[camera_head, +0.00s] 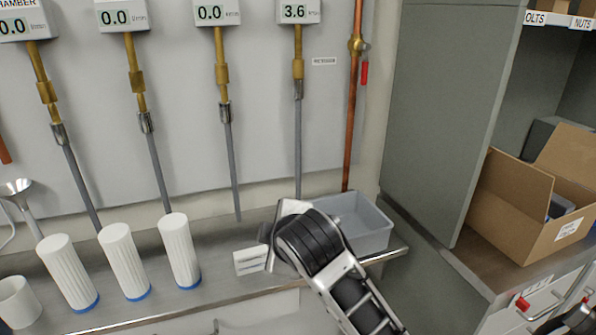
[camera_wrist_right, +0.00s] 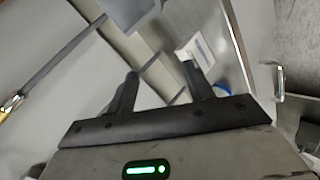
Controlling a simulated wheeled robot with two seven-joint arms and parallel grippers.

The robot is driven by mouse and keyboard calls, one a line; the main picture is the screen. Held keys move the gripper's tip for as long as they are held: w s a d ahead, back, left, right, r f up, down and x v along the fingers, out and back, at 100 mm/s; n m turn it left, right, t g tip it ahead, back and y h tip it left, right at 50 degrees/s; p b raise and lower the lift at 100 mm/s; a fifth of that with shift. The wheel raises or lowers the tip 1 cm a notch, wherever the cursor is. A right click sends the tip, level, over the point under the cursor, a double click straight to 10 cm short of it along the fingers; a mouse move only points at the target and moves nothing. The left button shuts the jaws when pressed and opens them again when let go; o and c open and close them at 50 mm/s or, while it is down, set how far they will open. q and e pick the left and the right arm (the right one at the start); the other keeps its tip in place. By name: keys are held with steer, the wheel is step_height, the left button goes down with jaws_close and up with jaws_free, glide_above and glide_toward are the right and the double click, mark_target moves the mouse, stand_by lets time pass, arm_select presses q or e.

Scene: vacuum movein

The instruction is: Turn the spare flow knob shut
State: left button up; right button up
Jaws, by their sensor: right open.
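I cannot make out a knob marked spare in either view. Several flow displays (camera_head: 294,11) line the wall top; the rightmost reads 3.6 and the others 0.0. A brass fitting (camera_head: 298,62) and a grey tube hang below that rightmost display. My right arm reaches in from the bottom right of the head view, its wrist over the bench below this tube; its fingers are mostly hidden there. In the right wrist view my right gripper (camera_wrist_right: 160,70) is open, with nothing between its fingers. A small white box (camera_head: 250,259) lies close left of the wrist. My left gripper is not in view.
White ribbed cylinders (camera_head: 123,262) with blue bases stand on the steel bench (camera_head: 212,262) at left. A grey bin (camera_head: 370,240) sits behind my wrist. A copper pipe (camera_head: 352,110) with a red handle rises at right. A cabinet (camera_head: 440,110) and cardboard box (camera_head: 510,205) are further right.

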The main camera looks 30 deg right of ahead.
steer(key=w+d+r+n+t+h, duration=0.1)
steer(key=w+r+n+t, duration=0.15)
steer(key=r, duration=0.55)
steer(key=w+d+r+n+t+h, duration=0.1)
steer(key=w+r, duration=0.3)
steer(key=r, duration=0.3)
steer(key=s+d+r+n+t+h, duration=0.1)
steer(key=d+r+n+t+h, duration=0.15)
steer(key=r, duration=1.25)
steer(key=s+d+r+n+t+h, duration=0.15)
steer(key=r+h, duration=0.25)
steer(key=r, duration=1.2)
arm_select(q)
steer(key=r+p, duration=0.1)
steer(key=p, duration=0.1)
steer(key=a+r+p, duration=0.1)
steer(key=p, duration=0.2)
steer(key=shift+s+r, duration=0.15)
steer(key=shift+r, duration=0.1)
arm_select(e)
steer(key=f+x, duration=0.1)
steer(key=x, duration=1.5)
steer(key=shift+d+f, duration=0.2)
steer(key=shift+d, duration=0.15)
steer(key=shift+g, duration=0.25)
steer(key=c, duration=1)
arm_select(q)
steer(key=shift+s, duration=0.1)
